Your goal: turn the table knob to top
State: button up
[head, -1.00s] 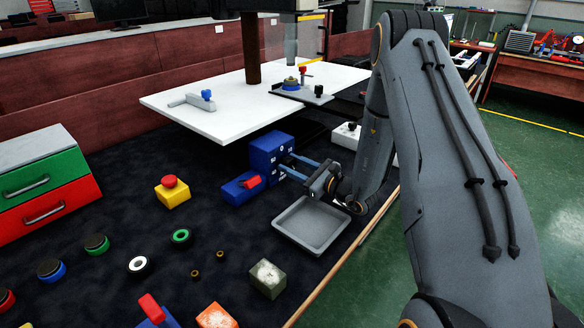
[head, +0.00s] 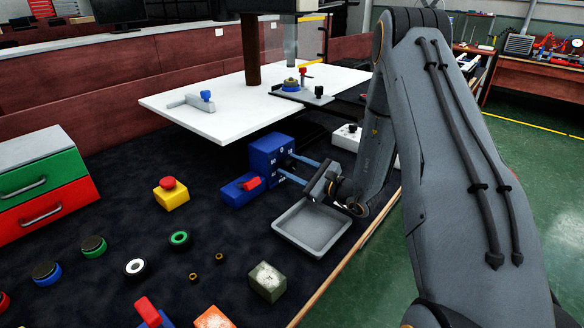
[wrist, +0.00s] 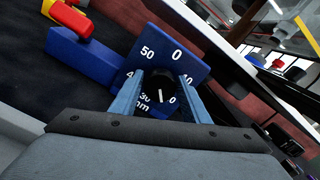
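The knob (wrist: 158,88) is a small black dial with a white line, on the front of a blue box (head: 268,153). In the wrist view, white numbers such as 0 and 50 ring it on the blue panel (wrist: 175,55). The white line points towards the picture's bottom, away from the 0. My gripper (head: 287,164) faces the panel with its two blue fingers on either side of the knob. In the wrist view, my gripper (wrist: 160,84) appears open around the knob; whether a finger touches it is unclear.
A blue block with a red switch (head: 242,188) adjoins the box. A grey tray (head: 312,228) lies below my gripper. A white raised table (head: 235,115) stands behind. A yellow block with a red button (head: 171,193) is to the left. Several rings lie in front.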

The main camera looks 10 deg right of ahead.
jog(key=shift+o, duration=1.1)
jog(key=b+v, duration=0.1)
jog(key=v, duration=0.5)
jog(key=shift+s+d, duration=0.1)
jog(key=shift+d, duration=0.15)
jog(key=shift+s+d, duration=0.3)
jog(key=shift+s, duration=0.3)
